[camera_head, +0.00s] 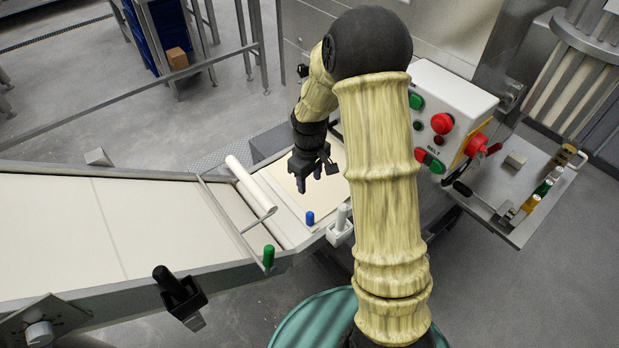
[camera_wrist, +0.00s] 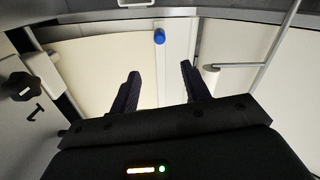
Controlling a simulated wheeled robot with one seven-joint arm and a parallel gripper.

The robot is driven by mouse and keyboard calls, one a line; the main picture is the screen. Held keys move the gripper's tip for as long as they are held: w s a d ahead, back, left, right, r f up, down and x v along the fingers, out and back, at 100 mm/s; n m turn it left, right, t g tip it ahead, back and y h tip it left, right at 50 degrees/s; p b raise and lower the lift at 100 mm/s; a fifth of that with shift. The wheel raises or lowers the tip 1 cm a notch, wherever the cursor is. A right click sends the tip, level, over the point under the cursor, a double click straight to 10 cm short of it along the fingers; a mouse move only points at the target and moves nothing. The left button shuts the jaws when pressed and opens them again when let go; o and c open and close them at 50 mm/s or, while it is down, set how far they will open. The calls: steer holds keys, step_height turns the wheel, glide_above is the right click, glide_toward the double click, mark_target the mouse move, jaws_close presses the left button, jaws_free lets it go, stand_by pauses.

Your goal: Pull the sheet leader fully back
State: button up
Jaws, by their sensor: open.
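A pale strip (camera_head: 285,205) lies across the belt frame with an upright blue knob (camera_head: 310,217) at its near end; I take it for the sheet leader, though I cannot be sure. The blue knob also shows top centre in the wrist view (camera_wrist: 159,36). A flat cream sheet (camera_head: 322,180) lies beside the strip. My gripper (camera_head: 309,181) is open and empty, pointing down above this sheet, farther back than the knob and apart from it. In the wrist view the knob appears beyond the gap between my fingers (camera_wrist: 160,76).
A white roll (camera_head: 248,183) lies left of the strip, with a green-handled lever (camera_head: 268,256) close by. A white knob (camera_head: 343,215) stands at the right edge. The control box (camera_head: 447,115) with red and green buttons is right of my arm. A black handle (camera_head: 175,285) sticks up at the near rail.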

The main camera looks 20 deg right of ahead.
mark_target(310, 213)
stand_by(0.3)
steer(key=m+b, duration=0.1)
steer(key=m, duration=0.5)
steer(key=f+m+b, duration=0.1)
steer(key=m, duration=0.5)
steer(key=m+b, duration=0.2)
steer(key=m, duration=0.4)
steer(key=shift+f, duration=0.15)
steer(key=shift+f, duration=0.15)
step_height(310, 213, down, 17)
steer(key=shift+f+b, duration=0.1)
steer(key=shift+b, duration=0.25)
